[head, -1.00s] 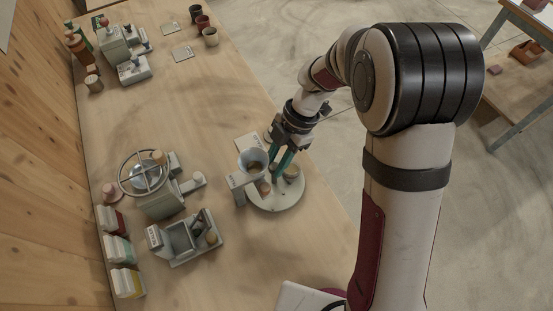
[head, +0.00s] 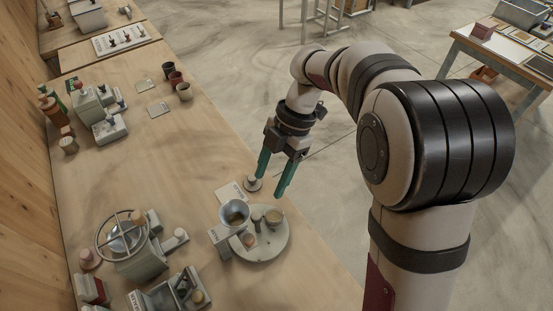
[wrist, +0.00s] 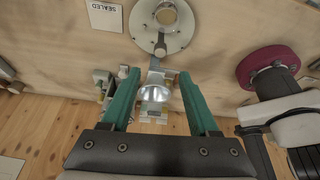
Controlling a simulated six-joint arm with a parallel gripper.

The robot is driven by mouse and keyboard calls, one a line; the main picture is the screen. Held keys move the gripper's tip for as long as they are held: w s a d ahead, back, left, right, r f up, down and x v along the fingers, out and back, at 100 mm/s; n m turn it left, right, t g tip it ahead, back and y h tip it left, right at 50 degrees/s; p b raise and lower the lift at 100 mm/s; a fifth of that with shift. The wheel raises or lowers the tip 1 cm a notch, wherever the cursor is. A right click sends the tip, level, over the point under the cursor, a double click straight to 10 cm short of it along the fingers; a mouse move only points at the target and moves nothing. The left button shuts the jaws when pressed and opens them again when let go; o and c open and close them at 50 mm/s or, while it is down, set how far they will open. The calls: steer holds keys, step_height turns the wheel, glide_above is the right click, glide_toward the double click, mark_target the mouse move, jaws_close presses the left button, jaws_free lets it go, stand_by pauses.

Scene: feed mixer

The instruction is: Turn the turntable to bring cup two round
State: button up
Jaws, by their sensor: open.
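The round pale turntable (head: 277,243) stands near the bench's right edge. It carries a light cup (head: 276,219) at its far right, a small dark upright piece (head: 257,219) near the middle and a brownish cup (head: 249,241) at its left. I cannot read any cup's number. A funnel (head: 233,212) on a grey stand is at the turntable's left edge. My gripper (head: 271,187) is open and empty, above and beyond the turntable, touching nothing. In the wrist view the turntable (wrist: 180,40) is at the top, past the fingertips, with a cup (wrist: 166,14) on it.
A small knob on a round base (head: 252,183) and a card (head: 229,192) lie beyond the turntable. A handwheel machine (head: 135,245) stands to the left. The bench's middle is clear.

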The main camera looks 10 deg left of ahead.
steer(key=v, duration=0.5)
steer(key=shift+r, duration=0.1)
